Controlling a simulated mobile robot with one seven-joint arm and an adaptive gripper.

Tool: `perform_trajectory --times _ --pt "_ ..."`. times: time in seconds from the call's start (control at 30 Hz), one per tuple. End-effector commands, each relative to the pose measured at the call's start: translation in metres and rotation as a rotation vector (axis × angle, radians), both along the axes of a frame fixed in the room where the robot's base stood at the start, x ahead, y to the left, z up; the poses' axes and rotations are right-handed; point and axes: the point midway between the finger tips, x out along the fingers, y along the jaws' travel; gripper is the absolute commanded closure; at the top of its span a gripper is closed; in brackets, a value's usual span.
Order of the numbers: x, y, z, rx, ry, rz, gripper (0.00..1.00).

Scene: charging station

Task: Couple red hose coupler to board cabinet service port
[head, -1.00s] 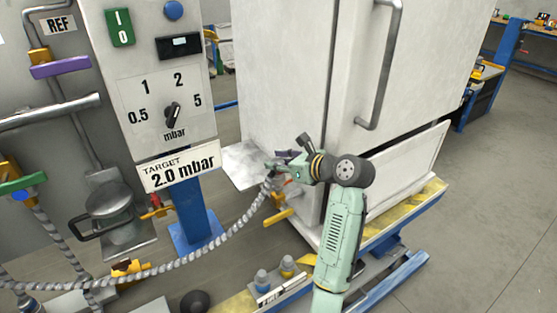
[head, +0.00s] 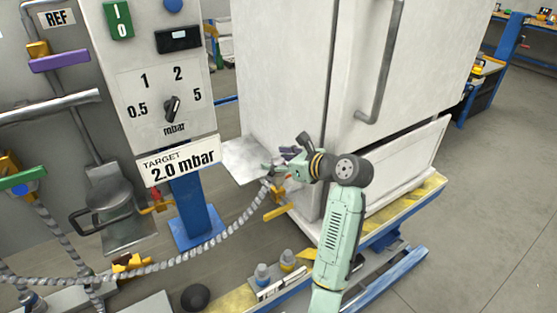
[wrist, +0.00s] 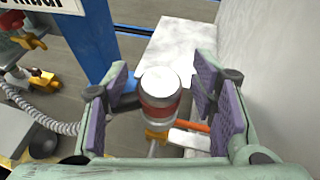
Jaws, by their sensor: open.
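My gripper (head: 279,161) is beside the lower left of the large white cabinet (head: 283,70). In the wrist view my gripper (wrist: 163,92) is open, its purple pads apart on both sides of the red hose coupler (wrist: 160,104). The coupler has a pale round end and a red band, and gaps show between it and the pads. In the head view the coupler is mostly hidden by the gripper. A grey braided hose (head: 215,241) rises to that spot. The service port cannot be made out, so I cannot tell whether the coupler is seated on it.
A yellow valve handle (head: 276,212) lies just below the gripper. A pale plate (head: 243,159) juts out left of the cabinet. The control panel (head: 160,75) on a blue post (head: 197,212) stands at left. Open floor (head: 490,220) lies at right.

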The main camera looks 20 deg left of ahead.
Motion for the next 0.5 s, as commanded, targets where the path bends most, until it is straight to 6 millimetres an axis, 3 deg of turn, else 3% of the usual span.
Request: perform_trajectory --times 0.27,0.5 --pt "-0.001 -0.003 0.001 -0.001 0.001 -0.001 0.48" --pt "-0.014 -0.035 0.015 0.001 -0.001 -0.004 0.48"
